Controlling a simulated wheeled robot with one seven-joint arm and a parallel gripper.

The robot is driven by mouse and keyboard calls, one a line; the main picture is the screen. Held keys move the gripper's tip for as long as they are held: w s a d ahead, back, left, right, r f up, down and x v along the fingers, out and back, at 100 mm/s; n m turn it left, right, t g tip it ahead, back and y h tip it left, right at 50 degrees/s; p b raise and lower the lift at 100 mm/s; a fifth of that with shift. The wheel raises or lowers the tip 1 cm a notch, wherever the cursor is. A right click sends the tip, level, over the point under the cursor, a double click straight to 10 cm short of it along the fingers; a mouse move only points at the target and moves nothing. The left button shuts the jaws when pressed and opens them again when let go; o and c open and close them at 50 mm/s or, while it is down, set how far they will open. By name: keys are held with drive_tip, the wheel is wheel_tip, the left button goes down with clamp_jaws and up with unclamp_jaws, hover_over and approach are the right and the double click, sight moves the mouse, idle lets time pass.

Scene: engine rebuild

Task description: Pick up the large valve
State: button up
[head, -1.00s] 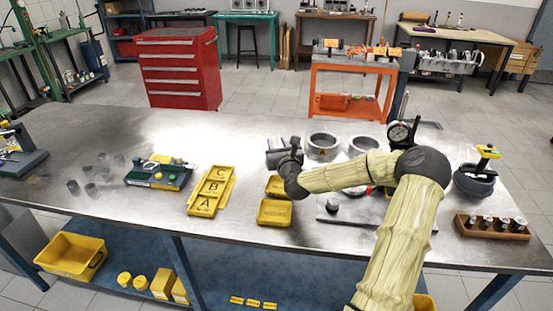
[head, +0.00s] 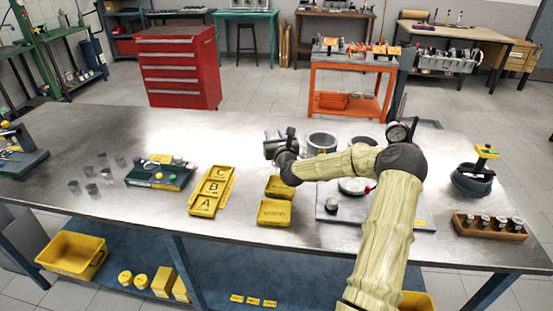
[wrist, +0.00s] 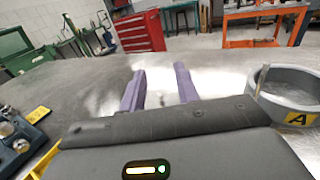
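I cannot make out a large valve for certain in either view. My gripper (head: 278,146) is raised over the back middle of the steel bench, left of two grey metal rings, in the head view. In the wrist view, the two purple fingers of my gripper (wrist: 161,84) are apart, with no object seen held between them. The near grey ring (wrist: 290,92), with a yellow "A" label, stands to the right of the fingers; it also shows in the head view (head: 321,143).
The steel bench (head: 150,215) carries a yellow A-B-C tray (head: 211,190), two small yellow trays (head: 274,212), a wooden block (head: 490,227) with several cylinders, and a green-grey fixture (head: 158,173). Several small cylinders (head: 92,188) stand at left. Bare bench lies between them and the back edge.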

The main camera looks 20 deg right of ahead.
drive_tip(key=shift+c, duration=0.2)
clamp_jaws()
drive_tip(key=shift+a, duration=0.1)
drive_tip(key=shift+s, duration=0.1)
wheel_tip(320, 180, up, 10)
idle(0.6)
idle(0.4)
